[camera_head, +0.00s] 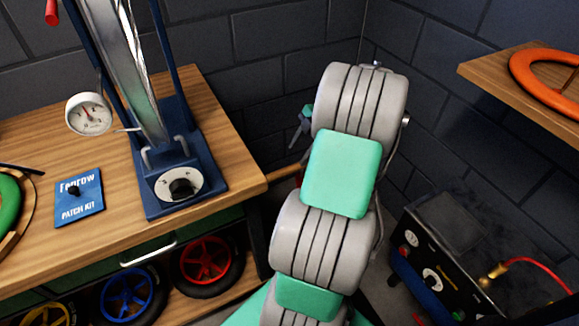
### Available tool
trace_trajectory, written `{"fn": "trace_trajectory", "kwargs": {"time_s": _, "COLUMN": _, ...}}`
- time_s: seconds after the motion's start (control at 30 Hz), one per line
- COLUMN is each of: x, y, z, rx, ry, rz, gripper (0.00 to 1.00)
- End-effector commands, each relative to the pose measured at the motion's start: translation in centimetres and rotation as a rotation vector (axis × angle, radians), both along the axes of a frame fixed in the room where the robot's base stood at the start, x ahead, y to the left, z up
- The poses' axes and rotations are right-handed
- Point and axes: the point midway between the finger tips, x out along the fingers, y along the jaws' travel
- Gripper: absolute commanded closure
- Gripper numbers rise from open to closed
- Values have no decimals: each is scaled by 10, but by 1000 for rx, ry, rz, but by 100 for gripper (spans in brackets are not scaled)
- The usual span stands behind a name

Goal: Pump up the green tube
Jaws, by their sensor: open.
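A green ring that looks like the green tube (9,207) lies on the wooden bench at the left edge of the view, mostly cut off. A dark box with dials (446,262), which looks like an air pump unit, stands low at the right. A red hose (540,267) with a brass end rises from its right side. My grey and mint arm fills the middle of the view.
The wooden bench (232,160) carries a blue stand (190,203) holding a wheel, a white gauge (88,114) and a blue patch kit (79,198). Coloured wheels (206,262) sit on a shelf below. An orange ring (530,82) lies on a right-hand wooden shelf (490,70). Dark walls close the back.

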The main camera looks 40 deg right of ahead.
Motion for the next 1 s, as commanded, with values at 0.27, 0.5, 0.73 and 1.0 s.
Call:
{"fn": "trace_trajectory", "kwargs": {"time_s": 0.27, "x": 13, "y": 16, "z": -44, "rx": 1, "ry": 0, "rz": 8, "gripper": 54}}
{"fn": "trace_trajectory", "kwargs": {"time_s": 0.5, "x": 21, "y": 24, "z": -69, "rx": 0, "ry": -1, "rz": 5, "gripper": 54}}
{"fn": "trace_trajectory", "kwargs": {"time_s": 0.73, "x": 21, "y": 24, "z": -70, "rx": -1, "ry": 0, "rz": 3, "gripper": 54}}
{"fn": "trace_trajectory", "kwargs": {"time_s": 1.0, "x": 21, "y": 24, "z": -70, "rx": -1, "ry": 0, "rz": 3, "gripper": 75}}
